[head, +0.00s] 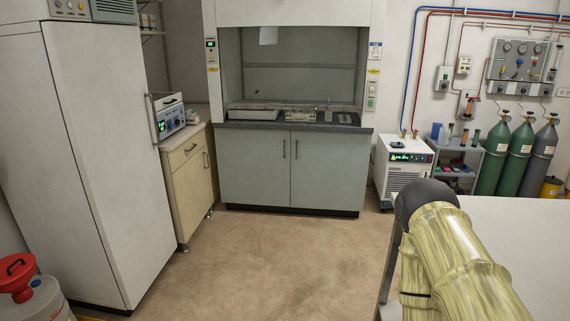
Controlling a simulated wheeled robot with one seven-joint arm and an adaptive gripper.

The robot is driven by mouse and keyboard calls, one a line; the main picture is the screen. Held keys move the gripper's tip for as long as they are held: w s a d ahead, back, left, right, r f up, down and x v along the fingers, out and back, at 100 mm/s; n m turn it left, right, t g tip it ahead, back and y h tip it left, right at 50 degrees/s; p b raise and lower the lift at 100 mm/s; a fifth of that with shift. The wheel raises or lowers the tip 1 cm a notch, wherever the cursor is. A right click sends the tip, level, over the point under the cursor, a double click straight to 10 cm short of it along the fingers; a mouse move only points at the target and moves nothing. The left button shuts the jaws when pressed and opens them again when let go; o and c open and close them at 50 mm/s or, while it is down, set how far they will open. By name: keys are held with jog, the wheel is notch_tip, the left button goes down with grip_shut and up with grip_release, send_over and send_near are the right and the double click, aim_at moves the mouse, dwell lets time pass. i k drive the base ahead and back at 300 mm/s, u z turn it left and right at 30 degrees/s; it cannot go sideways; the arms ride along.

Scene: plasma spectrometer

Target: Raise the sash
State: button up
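The fume hood (291,20) stands against the back wall, well away from me, with a grey two-door cabinet (292,166) under its dark worktop. Its front shows the grey interior (292,85), with a pale sheet or label (268,35) near the top. The clear sash pane is hard to make out. A thin rail runs low across the front, close above the worktop, and I cannot tell whether it is the sash's lower edge. My gripper is not in view. Part of my arm, in a yellowish cover with a dark rounded end, shows at the lower right.
The floor (285,255) before the hood is clear. A tall white cabinet (95,150) and a wooden cabinet (188,175) line the left. A white table (515,235) stands at right, close by. A chiller (403,168) and gas cylinders (518,158) stand right of the hood.

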aim_at(235, 105)
jog(key=u, duration=0.35)
jog(key=i, duration=3.4)
jog(key=z, duration=0.65)
jog(key=i, duration=1.4)
jog(key=z, duration=0.4)
